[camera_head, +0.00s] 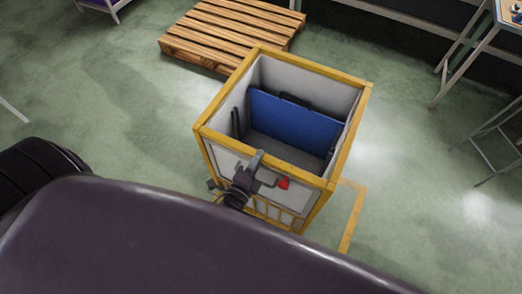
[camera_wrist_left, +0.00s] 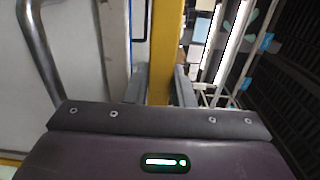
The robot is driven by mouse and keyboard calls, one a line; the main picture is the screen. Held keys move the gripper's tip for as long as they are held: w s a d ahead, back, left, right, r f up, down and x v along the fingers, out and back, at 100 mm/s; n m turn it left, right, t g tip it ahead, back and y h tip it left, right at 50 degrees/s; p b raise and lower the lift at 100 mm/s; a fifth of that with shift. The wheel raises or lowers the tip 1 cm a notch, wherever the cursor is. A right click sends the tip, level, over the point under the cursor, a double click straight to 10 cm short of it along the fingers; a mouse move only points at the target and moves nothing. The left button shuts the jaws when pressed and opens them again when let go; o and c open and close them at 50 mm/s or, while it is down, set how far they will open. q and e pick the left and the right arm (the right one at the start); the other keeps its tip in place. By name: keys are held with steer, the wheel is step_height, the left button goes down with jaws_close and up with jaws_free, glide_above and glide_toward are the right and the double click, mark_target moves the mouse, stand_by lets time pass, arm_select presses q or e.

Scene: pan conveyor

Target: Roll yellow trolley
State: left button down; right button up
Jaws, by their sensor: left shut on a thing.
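The yellow trolley (camera_head: 355,120) is a tall box with yellow edges and pale grey walls, open at the top, standing upright in the middle of the head view. A blue panel (camera_head: 292,121) stands inside it. My left gripper (camera_head: 254,166) is at the trolley's near wall. In the left wrist view its two fingers (camera_wrist_left: 160,88) are on either side of a yellow bar (camera_wrist_left: 165,45) of the trolley, shut on it. A curved grey metal tube (camera_wrist_left: 40,50) shows to the left there. My right gripper is not in view.
A wooden pallet (camera_head: 230,35) lies on the green floor behind the trolley. Metal-legged tables (camera_head: 465,55) stand at the upper right. A yellow floor line (camera_head: 352,220) shows right of the trolley's base. The floor to the left and right is mostly free.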

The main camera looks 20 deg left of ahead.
arm_select(q)
steer(key=shift+s+f, duration=0.15)
steer(key=shift+s, duration=1.6)
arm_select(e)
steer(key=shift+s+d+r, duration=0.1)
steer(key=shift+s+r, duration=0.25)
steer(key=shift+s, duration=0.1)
arm_select(q)
steer(key=c, duration=1.5)
jaws_free()
steer(key=shift+c, duration=0.2)
steer(key=s+b, duration=0.1)
steer(key=s, duration=0.6)
steer(key=shift+s+a, duration=0.15)
steer(key=shift+s, duration=0.25)
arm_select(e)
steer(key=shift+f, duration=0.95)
